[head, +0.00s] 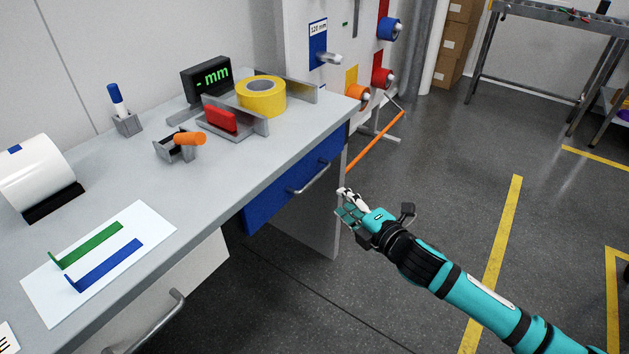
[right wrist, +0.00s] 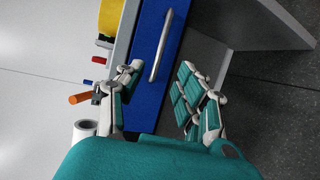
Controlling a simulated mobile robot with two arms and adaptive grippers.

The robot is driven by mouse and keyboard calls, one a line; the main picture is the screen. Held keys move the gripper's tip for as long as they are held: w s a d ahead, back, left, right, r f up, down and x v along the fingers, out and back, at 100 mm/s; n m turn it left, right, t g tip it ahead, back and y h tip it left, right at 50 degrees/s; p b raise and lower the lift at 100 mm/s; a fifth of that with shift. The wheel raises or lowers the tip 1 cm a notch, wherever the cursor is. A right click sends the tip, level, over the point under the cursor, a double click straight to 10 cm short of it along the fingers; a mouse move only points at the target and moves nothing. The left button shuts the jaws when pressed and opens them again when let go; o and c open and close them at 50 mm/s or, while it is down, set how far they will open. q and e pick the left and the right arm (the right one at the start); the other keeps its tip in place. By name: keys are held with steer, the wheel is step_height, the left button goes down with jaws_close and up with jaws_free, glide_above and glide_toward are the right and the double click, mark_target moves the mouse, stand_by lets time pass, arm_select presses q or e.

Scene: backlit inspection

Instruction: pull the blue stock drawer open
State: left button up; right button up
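The blue stock drawer (head: 268,206) sits under the far end of the grey bench, its front close under the tabletop edge and apparently shut. Its grey bar handle (head: 310,178) runs along the front. My right gripper (head: 343,203) is to the right of the handle, apart from it, with its fingers toward the drawer. In the right wrist view the fingers (right wrist: 160,72) are spread and empty, and the handle (right wrist: 161,46) lies ahead, in line with the gap between them. The blue front (right wrist: 146,28) also shows there. My left gripper is not in view.
The bench top (head: 250,155) holds a yellow tape roll (head: 262,97), a display (head: 207,78) and a white roll (head: 36,173). A white drawer with a handle (head: 170,312) is nearer. An orange bar (head: 375,142) stands beyond the bench.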

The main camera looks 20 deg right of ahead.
mark_target(317, 179)
steer(key=b+x, duration=0.1)
steer(key=x, duration=1.2)
steer(key=shift+w+d+f+b, duration=0.15)
steer(key=shift+b, duration=0.2)
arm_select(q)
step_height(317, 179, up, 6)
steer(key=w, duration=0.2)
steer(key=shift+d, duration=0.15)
arm_select(e)
steer(key=shift+w, duration=0.4)
jaws_close()
